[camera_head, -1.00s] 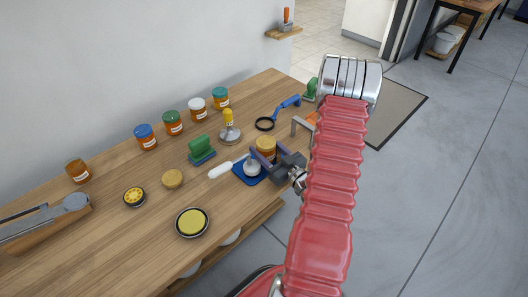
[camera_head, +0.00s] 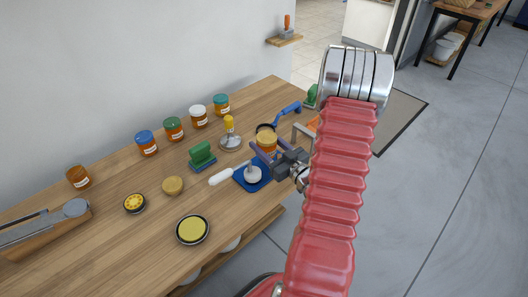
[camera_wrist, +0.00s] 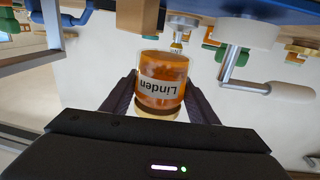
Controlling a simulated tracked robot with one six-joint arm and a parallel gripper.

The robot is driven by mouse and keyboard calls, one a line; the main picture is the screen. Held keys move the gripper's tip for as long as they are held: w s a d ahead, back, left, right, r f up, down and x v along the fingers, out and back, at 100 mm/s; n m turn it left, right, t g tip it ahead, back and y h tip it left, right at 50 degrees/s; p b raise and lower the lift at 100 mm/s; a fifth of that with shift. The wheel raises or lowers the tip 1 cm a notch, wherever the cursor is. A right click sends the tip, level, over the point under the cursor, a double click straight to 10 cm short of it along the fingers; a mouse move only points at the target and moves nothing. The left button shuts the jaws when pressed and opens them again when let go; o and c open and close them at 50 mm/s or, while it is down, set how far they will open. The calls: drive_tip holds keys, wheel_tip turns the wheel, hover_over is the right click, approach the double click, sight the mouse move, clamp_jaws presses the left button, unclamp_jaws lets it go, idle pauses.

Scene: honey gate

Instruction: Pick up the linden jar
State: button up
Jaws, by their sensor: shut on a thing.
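The linden jar (camera_wrist: 162,80) is amber with a white label reading "Linden", which appears upside down in the wrist view. It also shows in the head view (camera_head: 266,142) with a tan-yellow lid, at the right part of the wooden table (camera_head: 150,229). My gripper (camera_wrist: 162,98) is shut on the jar, with one dark finger on each side of it. In the head view my gripper (camera_head: 268,152) holds it above the tabletop. The jar's lower part is partly hidden behind the fingers in the head view.
A blue mat (camera_head: 242,181) with a grey-white round tool lies just below the jar. Jars with blue (camera_head: 146,143), green (camera_head: 173,129), white (camera_head: 199,116) and teal (camera_head: 221,105) lids stand along the wall. A green brush (camera_head: 202,154) and a metal bracket (camera_head: 303,131) are near.

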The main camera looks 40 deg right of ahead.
sight(266, 136)
drive_tip(key=shift+r, duration=2.35)
